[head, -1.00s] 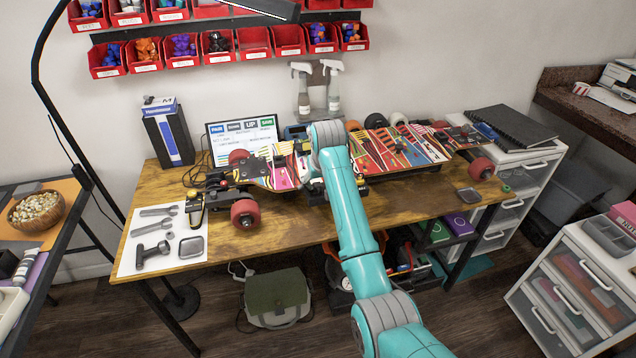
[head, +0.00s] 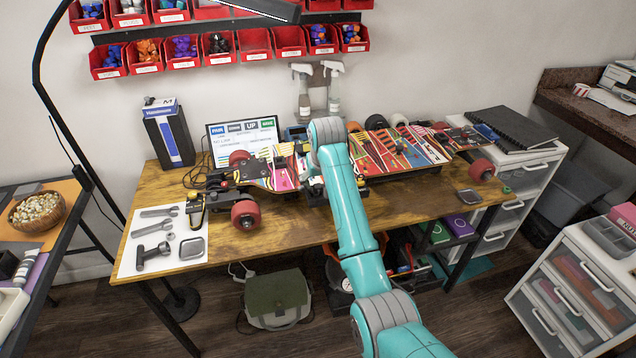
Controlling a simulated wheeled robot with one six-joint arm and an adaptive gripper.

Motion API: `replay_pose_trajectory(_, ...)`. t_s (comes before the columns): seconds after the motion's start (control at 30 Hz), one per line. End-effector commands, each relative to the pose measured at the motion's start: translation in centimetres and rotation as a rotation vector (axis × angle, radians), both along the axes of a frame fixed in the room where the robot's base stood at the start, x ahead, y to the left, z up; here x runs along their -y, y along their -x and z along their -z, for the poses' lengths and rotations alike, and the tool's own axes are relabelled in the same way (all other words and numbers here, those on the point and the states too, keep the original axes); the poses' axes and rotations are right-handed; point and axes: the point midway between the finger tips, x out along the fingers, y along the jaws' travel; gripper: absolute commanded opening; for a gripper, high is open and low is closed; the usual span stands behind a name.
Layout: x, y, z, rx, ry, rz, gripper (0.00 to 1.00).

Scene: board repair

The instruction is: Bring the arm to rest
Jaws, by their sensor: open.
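My teal arm (head: 349,205) reaches up from the bottom right of the head view over the workbench (head: 290,222). Its grey wrist joint (head: 326,131) is above the middle of the long patterned skateboard (head: 270,174). My gripper (head: 316,187) shows only as a small dark part at the left side of the arm, in front of the board. It is open, and I see nothing held in it. Its fingertips are mostly hidden, and I cannot tell whether they touch the board.
A white mat (head: 128,262) with tools lies at the bench's left front. A small grey tray (head: 468,197) lies at the right. Spray bottles (head: 303,95) and a tablet (head: 243,135) stand behind the board. A lamp (head: 250,8) hangs above. The front middle of the bench is clear.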

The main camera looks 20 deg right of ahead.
Motion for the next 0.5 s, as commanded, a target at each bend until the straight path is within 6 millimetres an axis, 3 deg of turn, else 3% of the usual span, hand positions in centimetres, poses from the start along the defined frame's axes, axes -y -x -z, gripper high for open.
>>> replay_pose_trajectory(0.5, 0.1, 0.0, -1.3, 0.0, 0.001, 0.001, 0.68)
